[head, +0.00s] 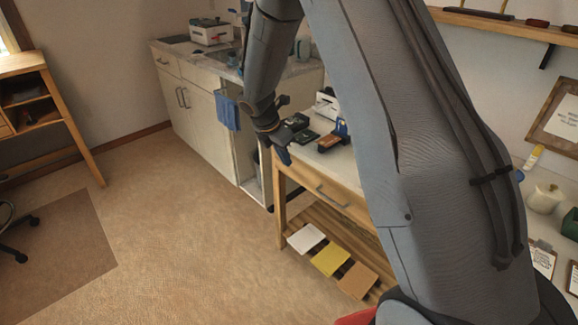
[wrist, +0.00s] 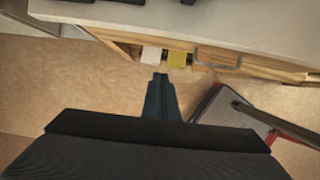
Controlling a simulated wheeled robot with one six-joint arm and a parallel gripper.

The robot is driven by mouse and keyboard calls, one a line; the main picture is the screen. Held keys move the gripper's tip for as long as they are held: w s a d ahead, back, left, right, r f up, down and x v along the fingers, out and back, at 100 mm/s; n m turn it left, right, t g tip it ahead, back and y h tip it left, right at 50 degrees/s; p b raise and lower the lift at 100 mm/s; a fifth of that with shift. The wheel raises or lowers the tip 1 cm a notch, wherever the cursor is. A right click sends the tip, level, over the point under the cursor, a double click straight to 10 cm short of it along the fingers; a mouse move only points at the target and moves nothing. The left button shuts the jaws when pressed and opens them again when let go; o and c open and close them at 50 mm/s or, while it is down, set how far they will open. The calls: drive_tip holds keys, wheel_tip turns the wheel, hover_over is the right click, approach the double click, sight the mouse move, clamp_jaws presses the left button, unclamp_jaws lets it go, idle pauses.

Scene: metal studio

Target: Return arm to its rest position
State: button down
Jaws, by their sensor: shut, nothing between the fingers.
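My gripper (head: 282,154) hangs from my arm at the left front corner of the wooden workbench (head: 331,200) in the head view. In the wrist view my gripper (wrist: 160,77) points out over the floor toward the bench's front edge. Its fingers are together with nothing between them. My arm's large grey link fills the middle and right of the head view and hides much of the bench top.
White, yellow and tan sheets lie on the bench's lower slatted shelf (head: 320,215). Dark items and a blue-and-brown tool (head: 333,137) lie on the bench top. A blue towel (head: 227,112) hangs on the cabinet (head: 190,95). The floor (head: 180,230) at left is largely clear.

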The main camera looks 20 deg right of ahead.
drive_tip(key=s+r+m+g+y, duration=0.1)
drive_tip(key=s+r+m, duration=0.3)
drive_tip(key=s+m, duration=0.7)
drive_tip(key=s+a+r+m+y, duration=0.1)
drive_tip(key=s+r+m+y, duration=0.2)
drive_tip(key=s+m, duration=0.9)
drive_tip(key=s+r, duration=0.2)
drive_tip(key=s, duration=0.6)
drive_tip(key=shift+s+a+g, duration=0.15)
drive_tip(key=shift+s+g, duration=0.2)
drive_tip(key=shift+g, duration=0.05)
drive_tip(key=shift+m, duration=0.3)
